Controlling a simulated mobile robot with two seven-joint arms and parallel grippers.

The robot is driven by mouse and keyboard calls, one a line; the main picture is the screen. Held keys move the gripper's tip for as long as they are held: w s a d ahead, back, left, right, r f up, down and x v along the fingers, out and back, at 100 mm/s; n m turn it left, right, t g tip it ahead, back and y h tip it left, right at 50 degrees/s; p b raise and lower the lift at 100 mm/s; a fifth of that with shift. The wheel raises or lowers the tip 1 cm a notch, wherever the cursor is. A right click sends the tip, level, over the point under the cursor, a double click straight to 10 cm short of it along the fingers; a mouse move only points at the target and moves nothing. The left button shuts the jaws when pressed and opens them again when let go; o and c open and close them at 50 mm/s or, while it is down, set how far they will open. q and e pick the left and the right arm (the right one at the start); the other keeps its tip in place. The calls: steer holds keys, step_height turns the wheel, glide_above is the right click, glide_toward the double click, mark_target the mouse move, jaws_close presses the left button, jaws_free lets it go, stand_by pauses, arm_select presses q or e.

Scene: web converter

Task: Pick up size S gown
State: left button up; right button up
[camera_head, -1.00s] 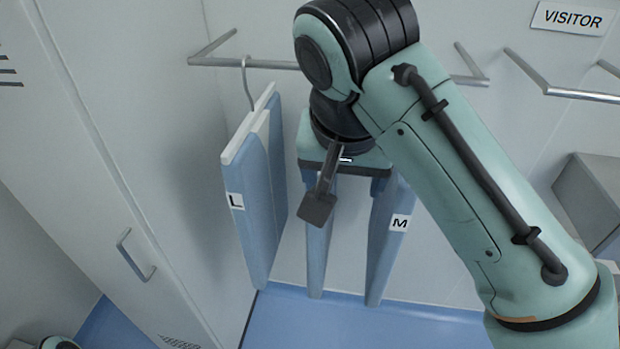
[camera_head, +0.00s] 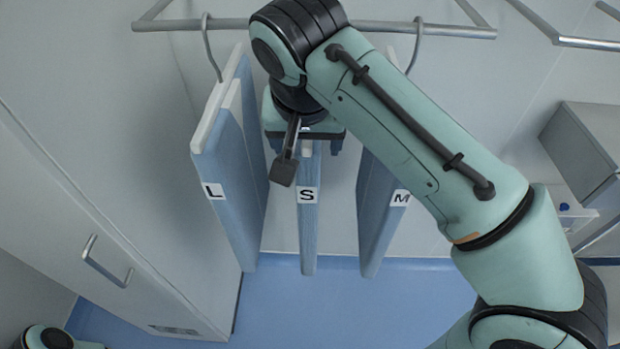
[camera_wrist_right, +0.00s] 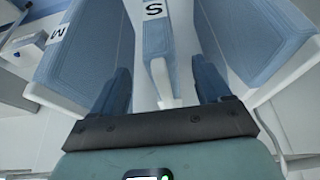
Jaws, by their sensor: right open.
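The size S gown (camera_head: 308,225) is a narrow blue folded gown with an S label, hanging between two others. Its upper end and hanger are hidden behind my right arm in the head view. My right gripper (camera_head: 304,146) is at the top of this gown, its fingers mostly hidden there. In the right wrist view, the open right gripper (camera_wrist_right: 160,84) has one finger on each side of the S gown (camera_wrist_right: 154,38) and its white top piece, with visible gaps. My left gripper is not in view.
The L gown (camera_head: 228,190) hangs close on the left and the M gown (camera_head: 375,215) on the right. They hang from a metal rail (camera_head: 430,29). A cabinet door with a handle (camera_head: 105,262) stands left. A grey box (camera_head: 590,150) is at right.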

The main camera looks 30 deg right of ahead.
mark_target(307, 151)
steer(key=shift+s+f, duration=0.3)
steer(key=shift+f, duration=0.15)
steer(key=b+x, duration=0.2)
steer(key=x, duration=0.3)
steer(key=shift+w+a, duration=0.1)
steer(key=shift+w, duration=0.05)
steer(key=shift+f, duration=0.1)
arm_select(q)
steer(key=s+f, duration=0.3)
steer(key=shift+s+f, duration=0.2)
arm_select(e)
steer(key=shift+w, duration=0.15)
steer(key=c, duration=0.8)
jaws_close()
